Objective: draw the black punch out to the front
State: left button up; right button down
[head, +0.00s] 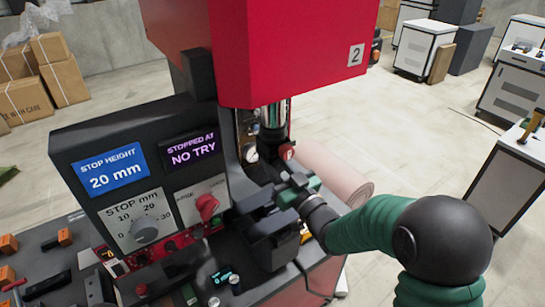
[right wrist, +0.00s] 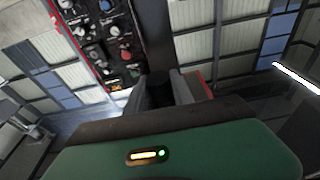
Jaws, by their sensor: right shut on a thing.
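The black punch (right wrist: 159,91) shows in the right wrist view as a dark cylinder between the grey fingers of my right gripper (right wrist: 162,84). My right gripper (head: 262,202) is shut on it. In the head view the gripper reaches in from the right, below the chrome ram (head: 273,116) of the red press (head: 290,50). There the dark fingers blend with the dark press parts. I cannot make out the punch's outline, nor whether it is clear of its seat. My left gripper is not in view.
A black panel (head: 75,135) left of the jaws carries a "STOP HEIGHT 20 mm" display (head: 110,174), a "NO TRY" display (head: 192,152) and a grey knob (head: 145,229). Dark blocks stand close below the gripper. A pink roll (head: 335,172) lies behind it.

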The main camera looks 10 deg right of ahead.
dwell(0.4)
jog(key=r+v, duration=0.1)
jog(key=v, duration=0.6)
jog(key=shift+s+r+b, duration=0.25)
jog(key=shift+s+b, duration=0.1)
jog(key=shift+b, duration=0.1)
dwell(0.5)
